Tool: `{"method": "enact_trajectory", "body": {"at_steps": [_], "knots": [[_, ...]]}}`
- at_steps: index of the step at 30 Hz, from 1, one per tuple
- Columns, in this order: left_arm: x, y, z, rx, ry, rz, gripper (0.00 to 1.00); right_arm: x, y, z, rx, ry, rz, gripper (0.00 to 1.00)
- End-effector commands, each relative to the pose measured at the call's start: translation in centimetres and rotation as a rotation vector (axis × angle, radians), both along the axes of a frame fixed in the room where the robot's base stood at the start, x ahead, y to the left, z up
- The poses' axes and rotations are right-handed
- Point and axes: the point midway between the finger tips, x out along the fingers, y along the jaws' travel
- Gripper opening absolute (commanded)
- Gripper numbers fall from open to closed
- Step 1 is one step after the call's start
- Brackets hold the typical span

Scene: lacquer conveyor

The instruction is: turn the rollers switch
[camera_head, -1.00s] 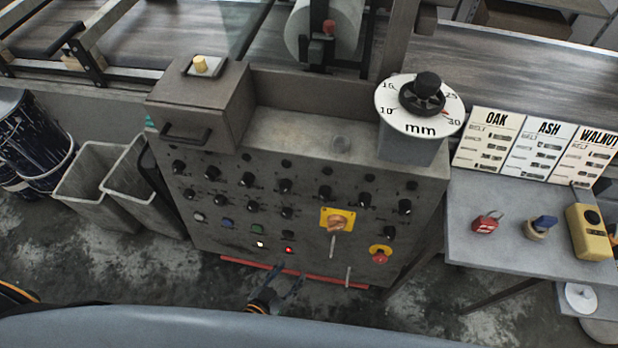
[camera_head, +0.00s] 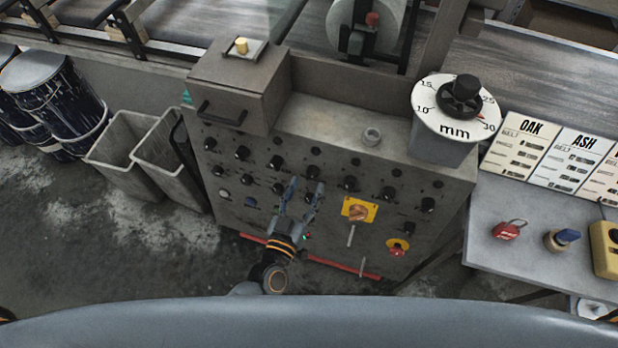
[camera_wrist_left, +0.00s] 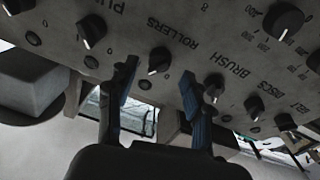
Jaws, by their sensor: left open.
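The rollers switch is a black round knob (camera_wrist_left: 159,59) with a white pointer line, beside the word ROLLERS on the grey panel in the left wrist view, which shows the lettering upside down. In the head view it appears to be the knob (camera_head: 312,172) just above my left gripper's fingertips. My left gripper (camera_head: 306,186) is open in front of the control panel. In the left wrist view, its two blue-black fingers (camera_wrist_left: 157,72) stand on either side of the rollers knob. No contact is clear. My right gripper is not in view.
Neighbouring knobs sit close by, including the brush knob (camera_wrist_left: 214,86) just past one finger. A yellow-plated orange switch (camera_head: 358,212) and a red stop button (camera_head: 397,248) are lower right on the panel. A side table (camera_head: 480,225) stands at the right, bins (camera_head: 118,150) at the left.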

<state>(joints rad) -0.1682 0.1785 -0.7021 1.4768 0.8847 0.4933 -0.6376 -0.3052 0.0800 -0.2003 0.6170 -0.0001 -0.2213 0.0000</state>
Motion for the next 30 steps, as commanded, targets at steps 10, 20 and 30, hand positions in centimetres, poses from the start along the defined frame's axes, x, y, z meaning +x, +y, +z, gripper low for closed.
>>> {"method": "enact_trajectory", "body": {"at_steps": [10,20,30], "knots": [[2.8,-1.1,0.0,-0.001,0.000,0.000,0.51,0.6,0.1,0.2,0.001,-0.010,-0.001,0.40],[2.8,-1.0,0.0,-0.001,0.001,0.000,0.33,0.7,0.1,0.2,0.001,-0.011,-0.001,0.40],[2.8,-1.0,0.0,-0.005,0.002,0.000,0.00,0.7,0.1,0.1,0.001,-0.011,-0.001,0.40]]}}
